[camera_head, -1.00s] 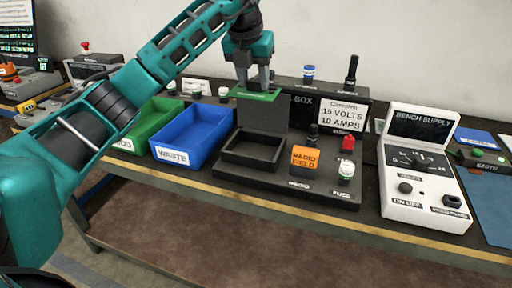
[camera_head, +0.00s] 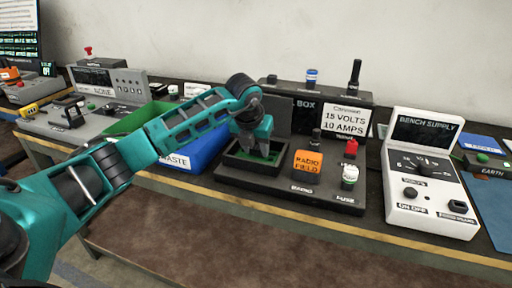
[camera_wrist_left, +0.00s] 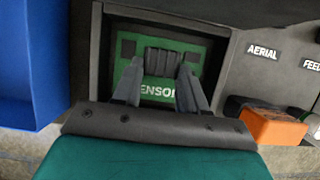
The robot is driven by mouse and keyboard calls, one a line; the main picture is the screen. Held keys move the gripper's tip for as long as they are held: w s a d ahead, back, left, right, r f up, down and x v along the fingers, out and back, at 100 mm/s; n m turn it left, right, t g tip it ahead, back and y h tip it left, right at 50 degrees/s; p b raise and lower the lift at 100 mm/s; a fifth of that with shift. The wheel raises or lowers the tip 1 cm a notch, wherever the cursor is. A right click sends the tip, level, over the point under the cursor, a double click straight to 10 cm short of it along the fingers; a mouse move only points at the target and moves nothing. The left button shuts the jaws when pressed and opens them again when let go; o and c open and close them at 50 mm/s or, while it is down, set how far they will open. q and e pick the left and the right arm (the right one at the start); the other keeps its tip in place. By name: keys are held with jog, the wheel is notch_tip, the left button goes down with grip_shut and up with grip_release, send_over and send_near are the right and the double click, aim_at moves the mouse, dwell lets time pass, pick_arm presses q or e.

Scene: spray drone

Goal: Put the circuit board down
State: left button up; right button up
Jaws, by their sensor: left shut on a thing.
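The green circuit board (camera_wrist_left: 158,90) lies within the walls of the black open tray (camera_wrist_left: 98,62) in the left wrist view, with dark ribbed fins in its middle and part of a white label reading "ENSO". My left gripper (camera_wrist_left: 158,90) is shut on the board, its two grey fingers on either side of the fins. In the head view the left gripper (camera_head: 262,156) reaches down into the tray (camera_head: 232,161), and only a strip of green board (camera_head: 246,158) shows. I cannot tell whether the board touches the tray floor. My right gripper is not in view.
A blue waste bin (camera_head: 208,150) stands left of the tray, with a green bin (camera_head: 135,119) beyond. An orange radio field block (camera_head: 306,165) and several small knobs stand close on the right. A white bench supply (camera_head: 428,175) stands farther right.

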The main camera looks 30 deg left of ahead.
pick_arm(q)
jog(key=shift+f, duration=0.2)
jog(key=o, duration=1.1)
jog(key=shift+r, duration=0.1)
